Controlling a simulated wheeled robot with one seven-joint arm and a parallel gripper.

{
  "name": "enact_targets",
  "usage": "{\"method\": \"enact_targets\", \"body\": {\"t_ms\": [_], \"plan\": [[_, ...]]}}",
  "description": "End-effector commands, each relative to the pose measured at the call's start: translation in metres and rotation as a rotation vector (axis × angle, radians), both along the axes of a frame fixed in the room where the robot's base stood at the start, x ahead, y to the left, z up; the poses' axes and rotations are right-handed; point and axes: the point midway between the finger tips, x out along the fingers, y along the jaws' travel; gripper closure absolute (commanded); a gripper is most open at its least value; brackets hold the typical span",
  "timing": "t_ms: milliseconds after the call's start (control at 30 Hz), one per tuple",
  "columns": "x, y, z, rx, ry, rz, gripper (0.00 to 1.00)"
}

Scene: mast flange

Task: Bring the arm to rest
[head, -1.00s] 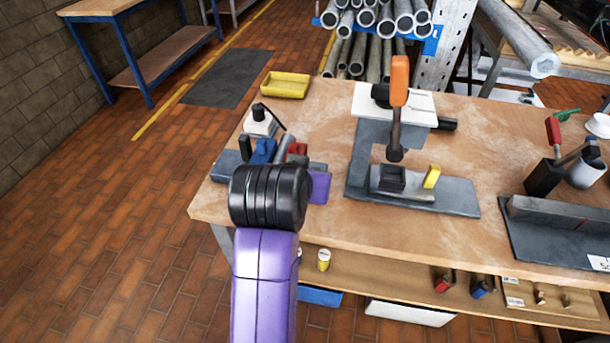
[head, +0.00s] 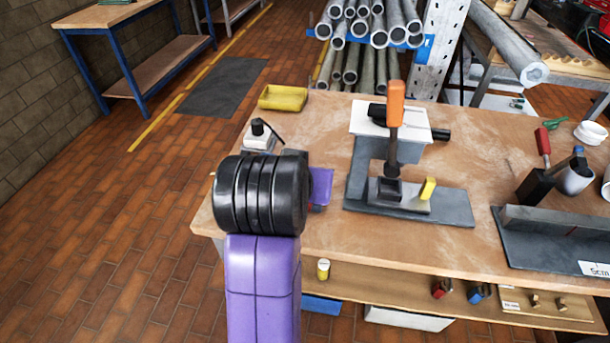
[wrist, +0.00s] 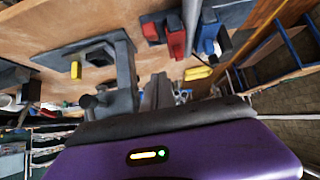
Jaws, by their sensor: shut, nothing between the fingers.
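My purple arm with its black ringed joint (head: 262,195) rises at the lower middle of the head view, in front of the workbench's (head: 320,235) left end. My gripper is hidden behind that joint there. In the wrist view my gripper (wrist: 157,90) shows as narrow grey fingers beyond the purple housing, shut with nothing between them. The bench top (wrist: 45,45) lies across the upper part of that view. I cannot tell the exact gap between the fingers and the bench.
A grey clamp fixture with an orange handle (head: 396,105) stands mid-bench. Red (wrist: 176,40) and blue (wrist: 209,38) pieces show in the wrist view. A yellow tray (head: 283,98) sits at the back.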

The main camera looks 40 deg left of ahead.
Motion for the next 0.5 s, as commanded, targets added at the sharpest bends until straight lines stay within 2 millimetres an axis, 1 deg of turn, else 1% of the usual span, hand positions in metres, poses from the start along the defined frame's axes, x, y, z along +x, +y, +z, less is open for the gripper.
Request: {"method": "enact_targets", "body": {"t_ms": [100, 200, 300, 500], "plan": [[-0.012, -0.008, 0.014, 0.002, -0.002, -0.001, 1.0], [-0.018, -0.012, 0.022, 0.002, -0.001, -0.001, 1.0], [-0.023, -0.014, 0.026, 0.002, 0.0, -0.001, 1.0], [-0.024, -0.015, 0.028, 0.001, 0.0, -0.001, 1.0]]}}
